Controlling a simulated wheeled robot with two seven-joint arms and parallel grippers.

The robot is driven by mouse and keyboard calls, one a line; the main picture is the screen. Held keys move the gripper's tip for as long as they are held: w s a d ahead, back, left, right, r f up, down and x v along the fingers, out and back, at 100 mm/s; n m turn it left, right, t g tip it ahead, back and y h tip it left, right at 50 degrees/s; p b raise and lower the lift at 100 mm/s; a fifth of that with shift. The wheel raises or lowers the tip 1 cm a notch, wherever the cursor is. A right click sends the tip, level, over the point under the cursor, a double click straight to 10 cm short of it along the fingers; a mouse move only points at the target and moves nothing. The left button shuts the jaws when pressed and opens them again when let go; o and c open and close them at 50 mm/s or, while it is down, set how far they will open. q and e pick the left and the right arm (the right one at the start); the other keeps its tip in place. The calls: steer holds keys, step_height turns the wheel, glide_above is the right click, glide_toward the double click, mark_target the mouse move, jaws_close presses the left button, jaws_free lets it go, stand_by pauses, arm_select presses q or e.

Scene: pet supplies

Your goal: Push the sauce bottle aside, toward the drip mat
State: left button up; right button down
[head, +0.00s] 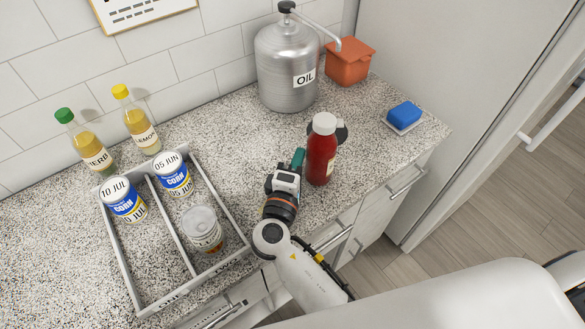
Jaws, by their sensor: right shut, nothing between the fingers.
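The sauce bottle (321,152), red with a white cap, stands upright on the speckled counter near its front edge. A dark round mat (342,131), which looks like the drip mat, lies just behind and to the right of it, partly hidden by the bottle. My right gripper (298,159) is shut and empty, with its teal fingertips low beside the bottle's left side. I cannot tell whether they touch it. My left gripper is not in view.
A steel oil dispenser (287,70) and an orange tub (348,62) stand at the back. A blue sponge (404,114) sits on a white dish at right. A divided tray (118,243) with several cans and two dressing bottles (137,120) (86,146) are at left.

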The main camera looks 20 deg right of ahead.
mark_target(311, 166)
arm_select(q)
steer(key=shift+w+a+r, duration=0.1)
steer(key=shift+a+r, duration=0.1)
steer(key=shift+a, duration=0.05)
arm_select(e)
steer(key=shift+w+d, duration=0.3)
steer(key=shift+w, duration=0.1)
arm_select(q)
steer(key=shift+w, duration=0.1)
arm_select(e)
steer(key=shift+s+d, duration=1.05)
steer(key=shift+s, duration=0.3)
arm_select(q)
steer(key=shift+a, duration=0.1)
arm_select(e)
steer(key=shift+w, duration=0.1)
